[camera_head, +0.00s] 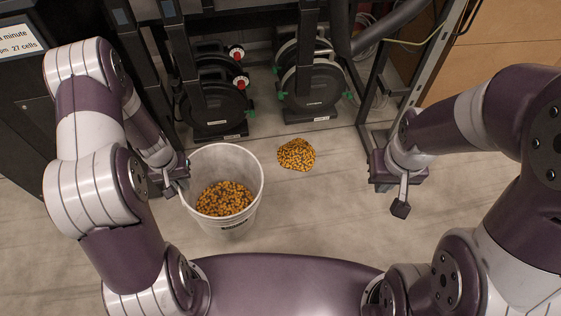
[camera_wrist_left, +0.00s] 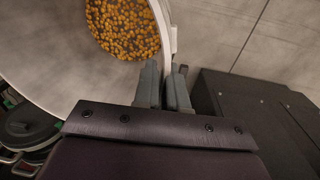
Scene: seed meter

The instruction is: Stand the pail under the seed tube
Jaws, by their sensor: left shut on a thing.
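A white pail (camera_head: 251,201) with orange and dark seeds in its bottom is in the head view, left of centre. My left gripper (camera_head: 179,184) is shut on the pail's rim at its left side. In the left wrist view the fingers (camera_wrist_left: 164,92) pinch the white rim of the pail (camera_wrist_left: 60,60), with seeds visible inside. Whether the pail touches the floor is hard to tell. My right gripper (camera_head: 402,207) is at the right, apart from everything; its finger opening does not show clearly. No seed tube can be made out with certainty.
A loose pile of seeds (camera_head: 296,154) lies on the floor right of the pail. Black seed meter units (camera_head: 313,88) with round housings stand behind it, and another pair (camera_head: 215,100) stands to the left. A dark cabinet (camera_head: 25,80) is far left. Floor between pail and right gripper is clear.

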